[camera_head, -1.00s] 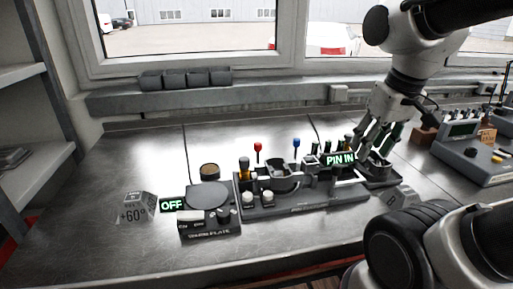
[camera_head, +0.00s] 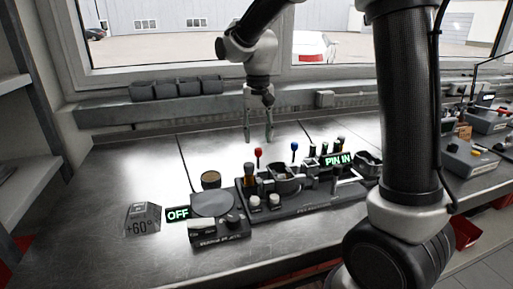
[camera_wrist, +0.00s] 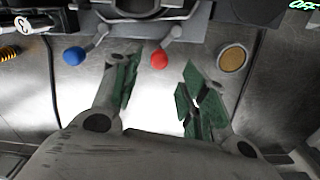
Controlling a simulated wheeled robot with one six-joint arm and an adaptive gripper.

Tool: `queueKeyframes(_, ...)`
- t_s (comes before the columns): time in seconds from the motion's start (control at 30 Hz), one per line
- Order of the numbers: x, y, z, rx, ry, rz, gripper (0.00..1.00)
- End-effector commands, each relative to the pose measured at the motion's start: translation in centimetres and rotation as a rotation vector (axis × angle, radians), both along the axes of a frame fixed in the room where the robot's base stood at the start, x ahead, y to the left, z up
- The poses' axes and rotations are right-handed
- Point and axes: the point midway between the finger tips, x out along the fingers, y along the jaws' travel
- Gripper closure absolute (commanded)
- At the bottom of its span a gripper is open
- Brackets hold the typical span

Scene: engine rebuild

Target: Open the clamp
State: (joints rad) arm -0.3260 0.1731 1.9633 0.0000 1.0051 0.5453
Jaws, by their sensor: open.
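The clamp fixture (camera_head: 310,202) is a dark block on the bench with a rounded grey jaw part (camera_head: 286,177) in its middle. A red-knobbed lever (camera_head: 258,153) and a blue-knobbed lever (camera_head: 295,147) stand upright at its back. My gripper (camera_head: 258,137) hangs fingers-down behind the fixture, near the red lever. It is open and empty. In the wrist view the red knob (camera_wrist: 159,60) lies between and just beyond my two green-padded fingers (camera_wrist: 158,80), apart from both. The blue knob (camera_wrist: 72,56) is left of the left finger. Which lever works the clamp cannot be told.
A round plate (camera_head: 212,204) with a control box and a green "OFF" sign (camera_head: 178,214) sits to the left. A brass-topped cup (camera_head: 210,180) stands behind it. A "PIN IN" sign (camera_head: 338,160) is on the right. The bench's left side (camera_head: 110,175) is mostly clear.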

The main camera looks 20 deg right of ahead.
Motion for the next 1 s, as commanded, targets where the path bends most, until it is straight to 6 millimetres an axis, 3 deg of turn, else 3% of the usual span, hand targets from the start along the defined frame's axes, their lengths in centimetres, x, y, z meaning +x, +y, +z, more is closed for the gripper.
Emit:
queueKeyframes(0.1, -0.1, 0.0, -2.2, -0.001, 0.004, 0.001, 0.57)
queueKeyframes(0.3, -0.1, 0.0, -4.5, -0.001, 0.002, 0.001, 0.57)
queueKeyframes(0.63, 0.0, 0.0, -5.0, 0.000, 0.000, 0.002, 0.57)
queueKeyframes(0.87, 0.0, 0.0, -5.0, 0.000, 0.000, 0.002, 0.98)
queueKeyframes(1.0, 0.0, 0.0, -5.0, 0.000, 0.000, 0.003, 1.00)
